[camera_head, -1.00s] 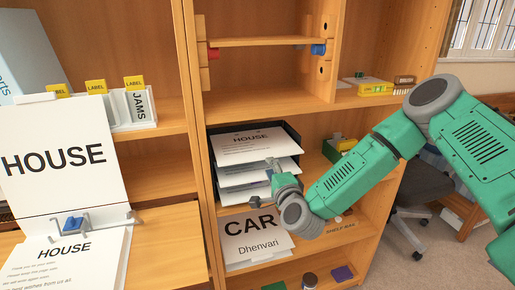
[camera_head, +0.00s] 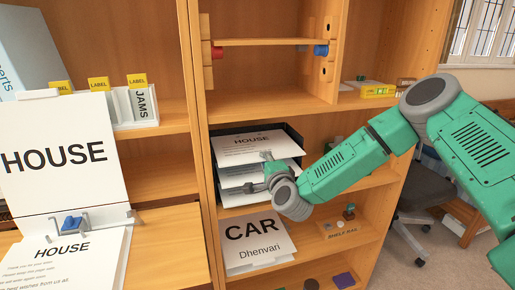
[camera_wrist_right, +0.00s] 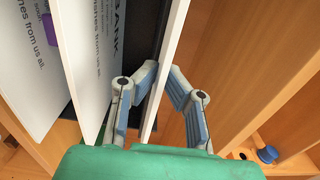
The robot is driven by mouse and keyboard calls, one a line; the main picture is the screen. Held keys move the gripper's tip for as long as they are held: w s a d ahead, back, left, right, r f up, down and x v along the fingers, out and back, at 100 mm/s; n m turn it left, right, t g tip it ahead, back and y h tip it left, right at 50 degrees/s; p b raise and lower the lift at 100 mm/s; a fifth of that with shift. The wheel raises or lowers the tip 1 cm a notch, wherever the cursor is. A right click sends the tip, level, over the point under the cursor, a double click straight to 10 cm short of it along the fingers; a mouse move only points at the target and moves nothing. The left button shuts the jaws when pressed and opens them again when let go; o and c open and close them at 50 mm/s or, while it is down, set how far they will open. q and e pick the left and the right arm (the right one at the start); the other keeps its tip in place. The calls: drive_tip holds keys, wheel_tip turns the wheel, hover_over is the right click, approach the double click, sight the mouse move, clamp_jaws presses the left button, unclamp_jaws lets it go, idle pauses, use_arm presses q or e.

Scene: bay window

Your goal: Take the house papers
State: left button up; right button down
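A black tray rack (camera_head: 291,134) on the middle shelf holds white paper stacks on several levels. The top stack, the house papers (camera_head: 247,152), reads HOUSE. In the wrist view, a stack further down (camera_wrist_right: 97,55) reads BANK. My right gripper (camera_head: 267,168) is at the front right of the rack's lower levels. In the wrist view its fingers (camera_wrist_right: 163,80) are apart, with a thin white edge (camera_wrist_right: 168,60) running between them. I cannot tell whether that edge is paper or a tray level. My left gripper is not in view.
A white board (camera_head: 65,175) reading HOUSE stands at left above an open HOUSE file (camera_head: 70,265). CAR papers (camera_head: 258,255) lie on the shelf below the rack. A shelf divider stands left of the rack. An office chair (camera_head: 425,190) is at right.

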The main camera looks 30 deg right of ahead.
drive_tip(key=shift+a, duration=0.2)
drive_tip(key=shift+d, duration=0.1)
drive_tip(key=shift+d+r, duration=0.3)
drive_tip(key=shift+d, duration=0.05)
drive_tip(key=shift+a, duration=0.25)
drive_tip(key=shift+a, duration=0.1)
drive_tip(key=shift+s, duration=0.2)
drive_tip(key=p+v, duration=0.2)
drive_tip(key=v, duration=2.2)
drive_tip(key=shift+d, duration=0.3)
idle(1.3)
